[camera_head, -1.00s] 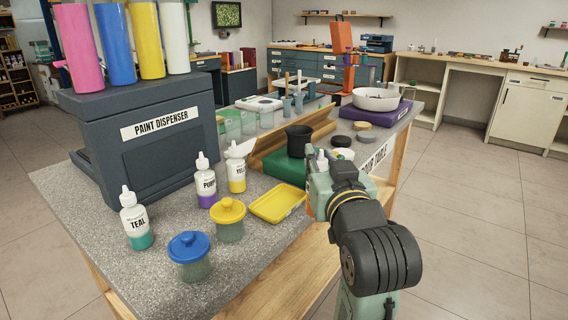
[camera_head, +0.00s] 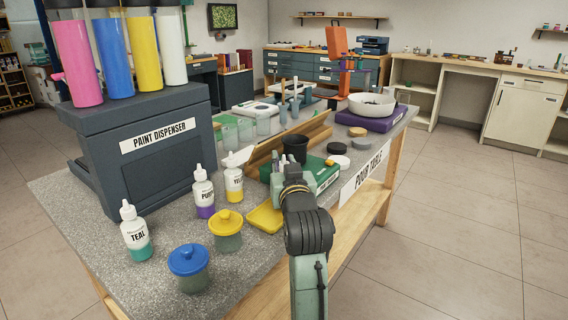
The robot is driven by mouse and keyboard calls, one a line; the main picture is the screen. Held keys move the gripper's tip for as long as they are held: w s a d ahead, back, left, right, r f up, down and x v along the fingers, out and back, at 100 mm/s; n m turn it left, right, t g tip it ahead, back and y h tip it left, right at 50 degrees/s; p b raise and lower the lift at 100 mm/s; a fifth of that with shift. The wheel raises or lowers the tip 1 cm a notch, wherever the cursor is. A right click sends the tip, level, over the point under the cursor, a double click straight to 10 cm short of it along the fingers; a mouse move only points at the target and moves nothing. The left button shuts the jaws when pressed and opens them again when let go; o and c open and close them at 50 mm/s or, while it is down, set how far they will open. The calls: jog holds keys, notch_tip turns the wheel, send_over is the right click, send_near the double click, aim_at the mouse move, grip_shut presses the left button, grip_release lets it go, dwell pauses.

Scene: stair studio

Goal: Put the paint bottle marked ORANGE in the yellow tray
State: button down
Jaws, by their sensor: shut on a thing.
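The yellow tray (camera_head: 262,219) lies on the grey speckled table, its right part hidden behind my arm. My gripper (camera_head: 279,188) is above the tray's far right side. It is shut on a bottle, of which little more than a white tip (camera_head: 284,160) shows. The rest is hidden by the gripper, and I cannot read its label. Three other bottles stand upright left of the tray: TEAL (camera_head: 135,232), one with a purple base (camera_head: 204,192) and one with a yellow base (camera_head: 233,182).
Jars with a blue lid (camera_head: 188,262) and a yellow lid (camera_head: 226,224) stand left of the tray. The paint dispenser (camera_head: 150,150) stands behind the bottles. A dark cup (camera_head: 296,148) and a green block (camera_head: 314,166) are beyond my gripper.

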jog(key=shift+f, duration=0.2)
jog(key=c, duration=1.4)
grip_release()
jog(key=shift+s, duration=0.2)
jog(key=s+b, duration=0.2)
jog(key=s, duration=0.1)
jog(key=s+d+b, duration=0.1)
jog(key=s+b, duration=0.1)
jog(key=s, duration=0.1)
jog(key=s+b, duration=0.2)
jog(key=s, duration=0.1)
jog(key=shift+s+d+f, duration=0.1)
jog(key=shift+d+f, duration=0.2)
jog(key=shift+s+d+r+b, duration=0.15)
jog(key=shift+s+b, duration=0.45)
jog(key=shift+b, duration=0.95)
jog(key=shift+s+a+r+b, duration=0.15)
jog(key=shift+s+b, duration=0.45)
jog(key=shift+b, duration=0.9)
